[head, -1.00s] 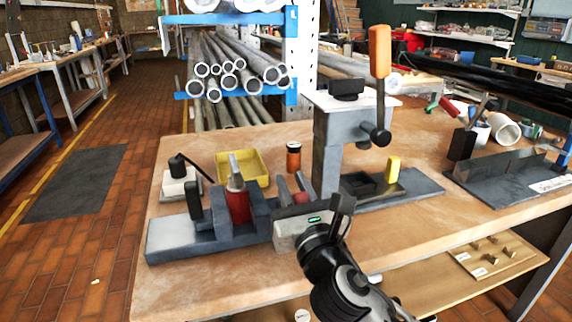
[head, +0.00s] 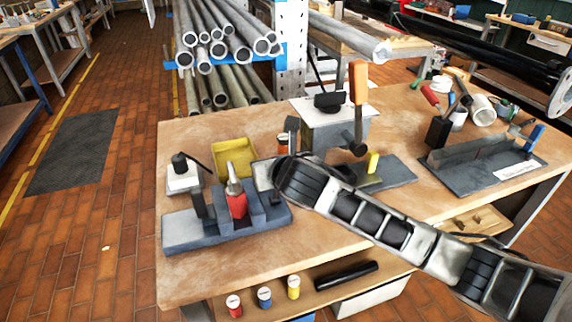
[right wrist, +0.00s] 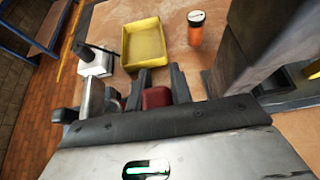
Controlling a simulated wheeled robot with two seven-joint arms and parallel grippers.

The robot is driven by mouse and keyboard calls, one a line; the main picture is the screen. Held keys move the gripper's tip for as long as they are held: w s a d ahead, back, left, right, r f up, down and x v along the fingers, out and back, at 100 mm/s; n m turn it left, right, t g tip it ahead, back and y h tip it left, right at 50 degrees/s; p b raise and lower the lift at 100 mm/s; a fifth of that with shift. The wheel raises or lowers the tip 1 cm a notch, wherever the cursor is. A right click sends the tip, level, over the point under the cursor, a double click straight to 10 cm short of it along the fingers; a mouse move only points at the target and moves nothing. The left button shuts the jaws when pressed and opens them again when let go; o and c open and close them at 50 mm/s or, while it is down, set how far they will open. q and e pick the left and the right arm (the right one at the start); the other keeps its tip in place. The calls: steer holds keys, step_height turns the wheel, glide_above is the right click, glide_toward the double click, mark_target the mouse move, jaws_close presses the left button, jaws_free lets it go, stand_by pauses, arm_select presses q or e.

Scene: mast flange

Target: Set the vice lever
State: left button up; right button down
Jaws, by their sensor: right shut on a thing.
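The grey-blue vice (head: 185,230) lies on the front left of the bench. A black upright handle (head: 204,208) is at its left end, and a red piece with a silver tip (head: 237,203) stands between its grey blocks. I cannot tell for sure which part is the lever. My right gripper (right wrist: 157,88) comes in from the right, just behind and above the vice's right end. Its two dark fingers show in the right wrist view, closed around a dull red piece (right wrist: 157,98). My left gripper is not in view.
A white box with a black-knobbed lever (head: 184,180) and a yellow tray (head: 236,158) stand behind the vice. An orange jar (right wrist: 196,30) is near the tray. The bench front edge is clear.

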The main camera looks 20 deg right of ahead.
steer(key=shift+w+f+g, duration=0.1)
steer(key=shift+w+g, duration=0.85)
steer(key=shift+g, duration=0.05)
steer(key=c, duration=1.2)
jaws_free()
steer(key=shift+c, duration=0.2)
steer(key=v, duration=1.6)
steer(key=shift+w, duration=0.1)
